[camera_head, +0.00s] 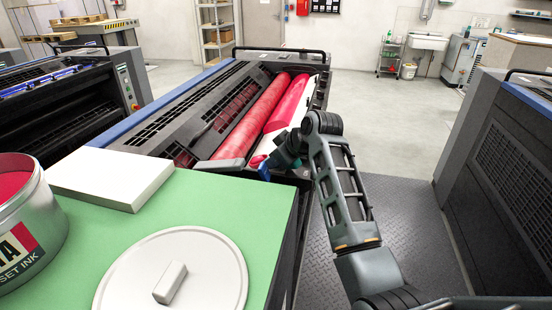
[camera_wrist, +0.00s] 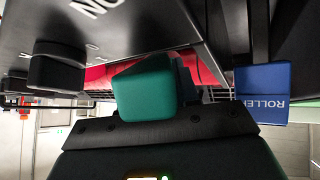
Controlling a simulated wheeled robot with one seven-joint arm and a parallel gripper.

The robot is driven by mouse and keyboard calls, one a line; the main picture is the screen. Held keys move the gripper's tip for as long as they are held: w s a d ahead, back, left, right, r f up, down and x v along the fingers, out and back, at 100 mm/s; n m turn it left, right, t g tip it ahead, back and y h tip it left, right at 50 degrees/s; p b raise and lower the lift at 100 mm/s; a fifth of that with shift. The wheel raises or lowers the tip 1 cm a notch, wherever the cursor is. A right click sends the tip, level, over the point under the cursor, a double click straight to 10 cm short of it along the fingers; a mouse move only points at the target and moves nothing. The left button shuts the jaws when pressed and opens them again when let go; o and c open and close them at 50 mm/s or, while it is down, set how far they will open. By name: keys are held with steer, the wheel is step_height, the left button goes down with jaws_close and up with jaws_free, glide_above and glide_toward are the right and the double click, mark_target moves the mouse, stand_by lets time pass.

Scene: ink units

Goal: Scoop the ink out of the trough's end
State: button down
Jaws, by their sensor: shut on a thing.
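The ink trough holds bright red ink (camera_head: 289,102) along the press, beside a long red roller (camera_head: 255,112). A pale strip (camera_head: 258,149) runs along the trough's right side towards its near end. My gripper (camera_head: 275,158) is at that near end, at the end of my outstretched arm. It is shut on a teal-handled tool (camera_wrist: 145,90), whose handle fills the middle of the wrist view. The tool's working end is hidden, so I cannot tell whether it touches ink. Red shows just behind the handle in the wrist view.
A blue block marked "ROLLER" (camera_wrist: 262,93) is close to my gripper. The green tabletop (camera_head: 200,205) bears an ink can (camera_head: 28,225), a white slab (camera_head: 112,177) and a round lid (camera_head: 175,275). Another press (camera_head: 505,150) stands right; the floor plate (camera_head: 405,215) is clear.

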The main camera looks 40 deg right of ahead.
step_height(320, 180, up, 3)
steer(key=shift+f+p, duration=0.2)
steer(key=shift+p, duration=0.65)
step_height(320, 180, up, 8)
